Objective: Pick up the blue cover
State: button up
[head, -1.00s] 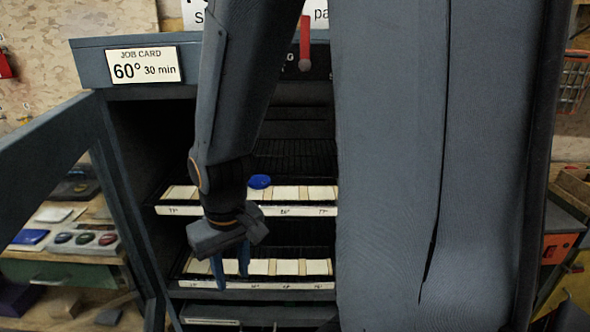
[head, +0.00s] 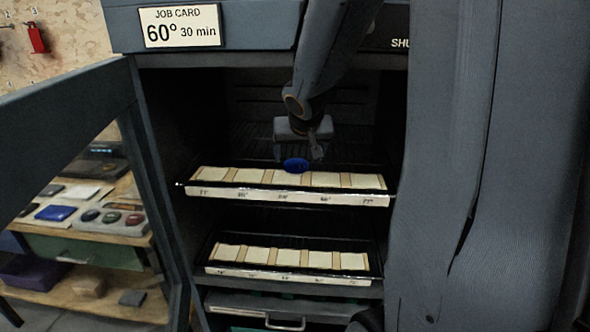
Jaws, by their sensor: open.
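A small, rounded blue cover (head: 296,164) lies on the upper tray (head: 262,194) inside the open grey cabinet, near the middle of its row of pale pads. My gripper (head: 302,151) is inside the cabinet, just above and behind the blue cover, pointing down. It is open and nothing shows between its fingers. The fingers are dark and partly hidden, so I cannot tell whether they touch the cover.
A lower tray (head: 287,275) with pale pads sits below, above a drawer with a handle (head: 285,324). The open cabinet door (head: 70,103) stands at left. Behind it, a bench holds a flat blue piece (head: 55,213) and several oval pieces. A job card (head: 181,26) reads 60°, 30 min.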

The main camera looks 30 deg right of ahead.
aim_at(296, 163)
jog(key=b+x, duration=0.1)
jog(key=x, duration=0.3)
jog(key=shift+w+a+f, duration=0.1)
jog(key=shift+f, duration=0.1)
jog(key=shift+c, duration=0.2)
jog(key=c, duration=1.3)
jog(key=shift+r, duration=0.2)
